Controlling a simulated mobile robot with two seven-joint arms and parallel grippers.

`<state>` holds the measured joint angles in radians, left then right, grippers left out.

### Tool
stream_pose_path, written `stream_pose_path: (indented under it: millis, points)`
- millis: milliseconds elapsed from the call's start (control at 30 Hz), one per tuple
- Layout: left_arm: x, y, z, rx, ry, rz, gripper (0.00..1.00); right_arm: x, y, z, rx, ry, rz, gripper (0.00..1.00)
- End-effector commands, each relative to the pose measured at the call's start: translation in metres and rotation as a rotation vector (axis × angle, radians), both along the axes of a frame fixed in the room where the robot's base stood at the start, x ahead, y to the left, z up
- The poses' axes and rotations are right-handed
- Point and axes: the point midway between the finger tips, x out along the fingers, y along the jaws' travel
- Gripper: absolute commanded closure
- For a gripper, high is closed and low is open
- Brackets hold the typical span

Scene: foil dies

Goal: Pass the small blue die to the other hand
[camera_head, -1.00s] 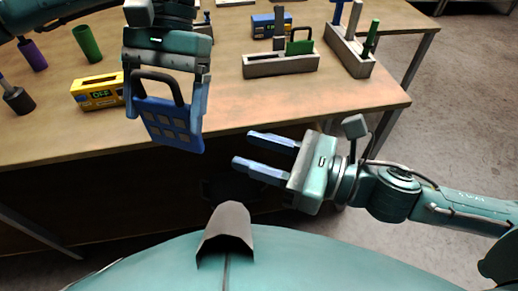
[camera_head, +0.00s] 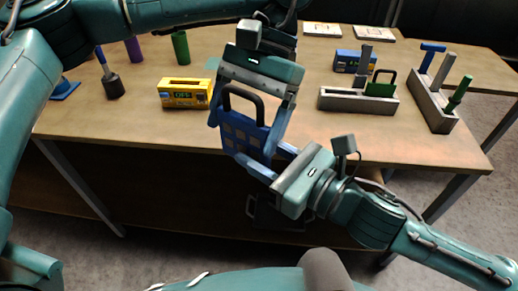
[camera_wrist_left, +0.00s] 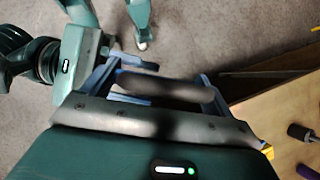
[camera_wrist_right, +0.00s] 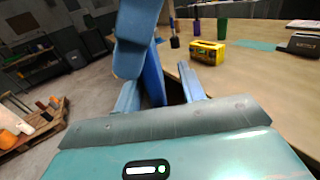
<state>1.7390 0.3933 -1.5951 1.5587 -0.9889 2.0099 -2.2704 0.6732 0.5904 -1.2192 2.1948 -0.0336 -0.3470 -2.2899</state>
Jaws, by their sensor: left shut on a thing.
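The small blue die (camera_head: 240,133) is a blue plate with square windows and a black loop handle. My left gripper (camera_head: 246,138) is shut on it and holds it upright in front of the table edge. Its dark handle (camera_wrist_left: 160,88) shows blurred between the fingers in the left wrist view. My right gripper (camera_head: 258,156) is open at the die's lower part. In the right wrist view the die (camera_wrist_right: 154,82) shows edge-on between the two open fingers, with a left finger in front of it. Whether the right fingers touch it cannot be told.
On the table (camera_head: 290,125) stand a yellow device (camera_head: 185,93), a grey rack (camera_head: 358,100) with a green die (camera_head: 382,86), a blue device (camera_head: 353,61) and another grey rack (camera_head: 430,106). Green (camera_head: 180,47) and purple cylinders stand at the back left.

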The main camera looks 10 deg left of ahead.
Motion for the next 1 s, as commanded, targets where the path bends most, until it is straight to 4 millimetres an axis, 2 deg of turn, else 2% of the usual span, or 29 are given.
stream_pose_path:
  millis: [367, 867, 1000]
  points:
    - [0.0001, -0.0001, 0.0009, -0.001, -0.001, -0.001, 0.50, 0.0027, 0.0058, 0.0002, 0.000, 0.000, 0.000, 0.60]
    - [-0.0006, 0.0003, 0.0007, 0.001, 0.003, -0.001, 0.50, 0.0045, 0.0046, 0.0004, -0.002, -0.001, -0.005, 0.99]
    - [-0.0010, 0.0006, 0.0005, 0.003, 0.004, -0.002, 0.51, 0.0058, 0.0040, 0.0003, -0.003, -0.002, -0.009, 1.00]
